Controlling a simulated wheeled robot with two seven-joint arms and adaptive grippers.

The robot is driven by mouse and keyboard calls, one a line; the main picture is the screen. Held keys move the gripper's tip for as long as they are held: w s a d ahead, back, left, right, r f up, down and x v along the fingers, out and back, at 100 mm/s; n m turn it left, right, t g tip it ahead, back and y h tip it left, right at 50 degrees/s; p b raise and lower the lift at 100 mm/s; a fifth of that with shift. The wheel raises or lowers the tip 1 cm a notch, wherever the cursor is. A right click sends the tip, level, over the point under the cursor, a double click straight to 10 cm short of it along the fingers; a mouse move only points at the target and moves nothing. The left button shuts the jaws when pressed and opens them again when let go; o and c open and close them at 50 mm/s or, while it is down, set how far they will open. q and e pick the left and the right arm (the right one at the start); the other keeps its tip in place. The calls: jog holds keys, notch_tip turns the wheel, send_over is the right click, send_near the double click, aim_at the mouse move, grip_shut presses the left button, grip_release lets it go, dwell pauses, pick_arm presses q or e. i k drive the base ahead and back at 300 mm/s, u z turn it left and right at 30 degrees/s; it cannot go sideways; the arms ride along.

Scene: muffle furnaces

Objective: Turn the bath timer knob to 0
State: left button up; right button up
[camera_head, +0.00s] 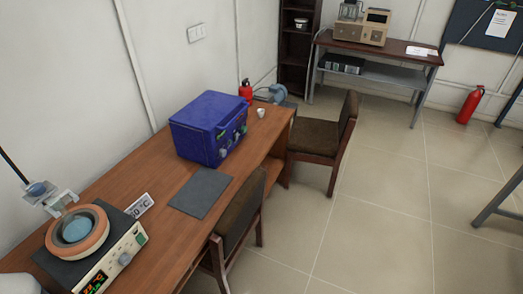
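A heating unit with a round orange-rimmed bowl (78,231) of blue content stands at the left end of the wooden desk. Its front panel has a lit red and green display (96,281), a pale knob (124,258) and a green part (141,239). A blue box-shaped device (205,125) stands farther along the desk, with a knob (223,153) and other small controls on its right-facing front. I cannot tell which knob is the bath timer, and no dial marks are readable. Neither gripper shows in the view.
A dark flat mat (201,193) and a temperature sign (139,205) lie between the devices. A small white cup (261,113) and a red bottle (245,91) are beyond the blue box. Two chairs (240,215) (325,140) stand at the desk's right side. The tiled floor (385,225) is open.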

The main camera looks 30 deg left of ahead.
aim_at(222, 153)
jog(key=z, duration=0.05)
jog(key=i, duration=3.8)
jog(key=u, duration=2.65)
